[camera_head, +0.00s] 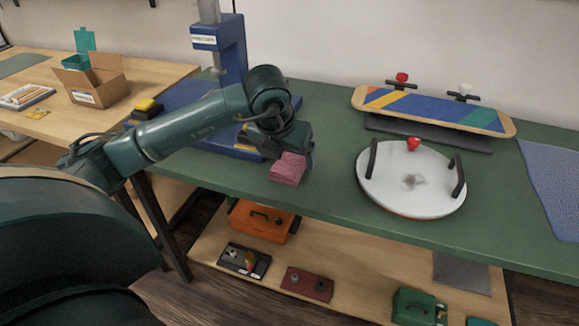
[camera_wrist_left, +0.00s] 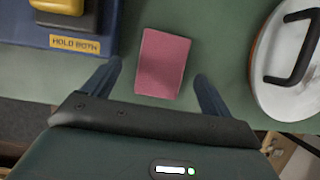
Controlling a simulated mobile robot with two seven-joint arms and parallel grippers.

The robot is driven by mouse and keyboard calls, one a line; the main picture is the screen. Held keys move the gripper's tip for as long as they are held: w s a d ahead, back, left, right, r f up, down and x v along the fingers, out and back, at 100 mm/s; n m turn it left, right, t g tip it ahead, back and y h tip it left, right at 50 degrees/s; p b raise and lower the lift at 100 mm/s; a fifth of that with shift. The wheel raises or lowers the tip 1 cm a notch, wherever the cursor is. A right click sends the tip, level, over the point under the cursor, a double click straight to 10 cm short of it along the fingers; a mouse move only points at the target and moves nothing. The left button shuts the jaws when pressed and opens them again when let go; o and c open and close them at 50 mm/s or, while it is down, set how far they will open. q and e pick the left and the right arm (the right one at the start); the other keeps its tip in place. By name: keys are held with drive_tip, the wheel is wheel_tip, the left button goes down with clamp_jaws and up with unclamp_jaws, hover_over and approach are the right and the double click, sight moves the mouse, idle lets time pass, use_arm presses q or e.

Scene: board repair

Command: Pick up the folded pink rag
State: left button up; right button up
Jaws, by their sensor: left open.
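The folded pink rag (camera_head: 288,168) lies on the green bench top near its front edge. In the left wrist view the rag (camera_wrist_left: 162,62) is a pink rectangle, tilted slightly, in front of and between the finger lines. My left gripper (camera_head: 292,148) is close above the rag in the head view and hides part of its far side. In the left wrist view the gripper's two fingers (camera_wrist_left: 158,86) are spread wide with nothing held, one on each side of the rag's near end. My right gripper is in neither view.
A blue press (camera_head: 232,55) stands left of the rag, its base labelled "HOLD BOTH" in the wrist view. A round white disc with black handles (camera_head: 400,190) sits to the right. A striped skateboard deck (camera_head: 430,108) is behind it. Bare green bench (camera_head: 325,125) lies between.

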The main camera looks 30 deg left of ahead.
sight(288, 163)
use_arm(q)
drive_tip(key=x, duration=0.3)
drive_tip(key=shift+d, duration=0.1)
drive_tip(key=shift+r, duration=0.1)
drive_tip(key=shift+c, duration=0.3)
drive_tip(key=c, duration=1)
wheel_tip(288, 163, up, 10)
drive_tip(key=p, duration=0.1)
